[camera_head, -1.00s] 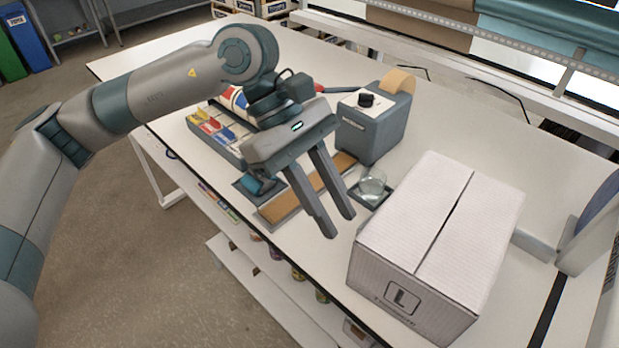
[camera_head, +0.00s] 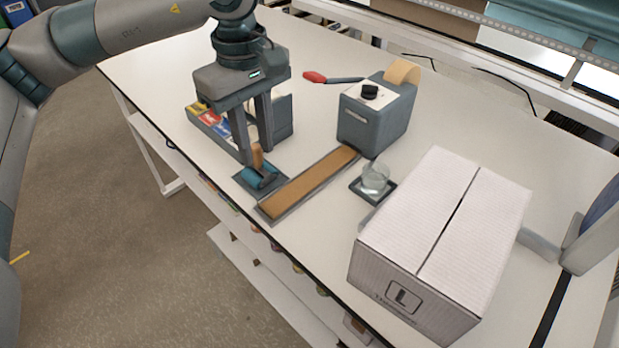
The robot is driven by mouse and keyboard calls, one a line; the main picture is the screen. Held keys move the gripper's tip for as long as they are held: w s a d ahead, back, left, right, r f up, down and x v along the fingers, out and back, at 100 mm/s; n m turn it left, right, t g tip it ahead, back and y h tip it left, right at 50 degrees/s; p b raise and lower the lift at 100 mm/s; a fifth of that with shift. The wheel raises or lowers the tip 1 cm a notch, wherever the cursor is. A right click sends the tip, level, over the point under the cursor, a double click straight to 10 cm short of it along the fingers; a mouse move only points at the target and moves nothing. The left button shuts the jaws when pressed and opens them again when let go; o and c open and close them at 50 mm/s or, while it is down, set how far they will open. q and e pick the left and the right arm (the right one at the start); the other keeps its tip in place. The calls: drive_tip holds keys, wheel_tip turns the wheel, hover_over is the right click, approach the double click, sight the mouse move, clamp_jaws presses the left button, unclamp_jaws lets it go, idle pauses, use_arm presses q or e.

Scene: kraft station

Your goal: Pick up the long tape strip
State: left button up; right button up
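The long tape strip (camera_head: 313,184), brown, lies flat on a narrow grey tray in front of the tape dispenser (camera_head: 376,115). Its far end lies near the foot of the dispenser. My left gripper (camera_head: 256,155) points down, left of the strip and apart from it. Its two fingers are spread. The fingertips are close to a small roller (camera_head: 259,178) with a teal body and a tan upright handle. The handle appears between or just in front of the tips; I cannot tell if they touch it. My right gripper is not in view.
A white carton (camera_head: 445,235) marked L stands at the right. A glass (camera_head: 375,178) stands on a dark coaster between strip and carton. A grey box (camera_head: 210,128) with colourful packets sits behind my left gripper. The table's front edge runs close to the strip. The back left is clear.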

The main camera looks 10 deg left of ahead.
use_arm(q)
drive_tip(key=p, duration=0.4)
approach(266, 214)
drive_tip(key=shift+s+d+f, duration=0.1)
drive_tip(key=shift+s+f, duration=0.05)
drive_tip(key=shift+f, duration=0.5)
drive_tip(key=shift+f+p, duration=0.6)
drive_tip(key=shift+p, duration=0.5)
wheel_tip(266, 214, down, 3)
drive_tip(key=shift+r+p, duration=0.1)
drive_tip(key=shift+p, duration=0.8)
drive_tip(key=shift+f, duration=0.6)
clamp_jaws()
